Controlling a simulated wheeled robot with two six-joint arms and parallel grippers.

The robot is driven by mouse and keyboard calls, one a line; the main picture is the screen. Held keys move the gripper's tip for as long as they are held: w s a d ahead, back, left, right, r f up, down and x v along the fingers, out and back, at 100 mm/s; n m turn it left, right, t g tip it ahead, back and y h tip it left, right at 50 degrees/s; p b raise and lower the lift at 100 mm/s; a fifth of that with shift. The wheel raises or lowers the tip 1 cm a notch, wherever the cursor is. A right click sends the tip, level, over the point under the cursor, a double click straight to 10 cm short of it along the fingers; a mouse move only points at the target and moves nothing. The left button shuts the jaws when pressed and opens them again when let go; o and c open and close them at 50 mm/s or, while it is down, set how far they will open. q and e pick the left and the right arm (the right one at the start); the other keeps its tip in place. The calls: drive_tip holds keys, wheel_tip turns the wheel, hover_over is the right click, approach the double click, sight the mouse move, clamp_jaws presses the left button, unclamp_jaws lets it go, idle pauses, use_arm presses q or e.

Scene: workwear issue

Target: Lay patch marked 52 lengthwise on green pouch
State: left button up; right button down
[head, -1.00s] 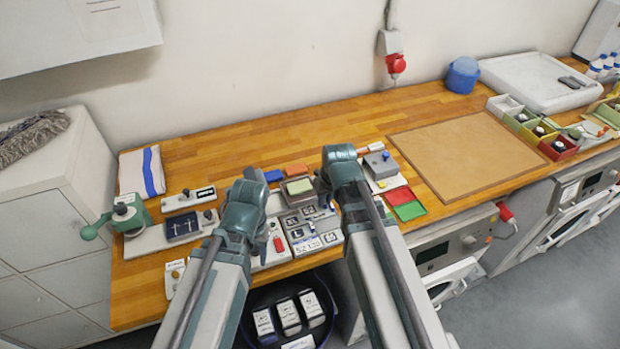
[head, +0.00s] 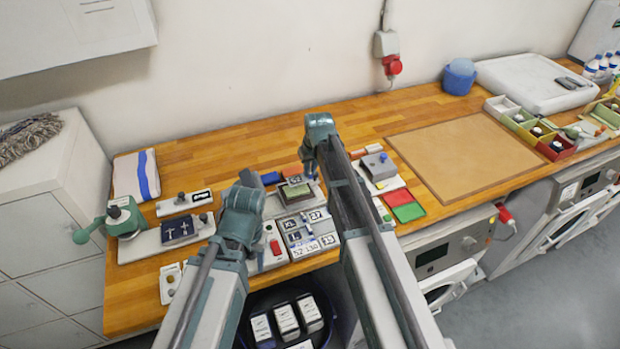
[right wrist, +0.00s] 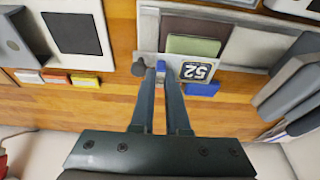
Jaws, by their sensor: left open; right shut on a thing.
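The green pouch (right wrist: 192,45) lies on a dark pad in a pale tray in the right wrist view; it also shows in the head view (head: 297,190). The patch marked 52 (right wrist: 197,71) is dark with white digits and a pale rim, at the pouch's lower right edge in the wrist view. My right gripper (right wrist: 160,68) is shut on a small blue piece beside the patch; I cannot tell whether this piece belongs to the patch. In the head view the right gripper's tips are partly hidden. My left gripper (head: 246,183) is open, left of the pouch.
A rack of marked patches (head: 300,238) lies in front of the pouch. A grey knob (right wrist: 138,69) stands close beside my right fingers. A grey box (head: 379,166) and red and green pads (head: 405,204) are to the right. The brown mat (head: 465,155) is clear.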

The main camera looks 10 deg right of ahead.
sight(311, 174)
use_arm(q)
drive_tip(key=shift+f+b, duration=1)
drive_tip(key=shift+f, duration=0.6)
use_arm(e)
drive_tip(key=shift+f, duration=1.55)
drive_tip(key=shift+s, duration=0.1)
use_arm(q)
drive_tip(key=shift+f, duration=0.1)
use_arm(e)
drive_tip(key=shift+f, duration=0.1)
drive_tip(key=c, duration=0.9)
unclamp_jaws()
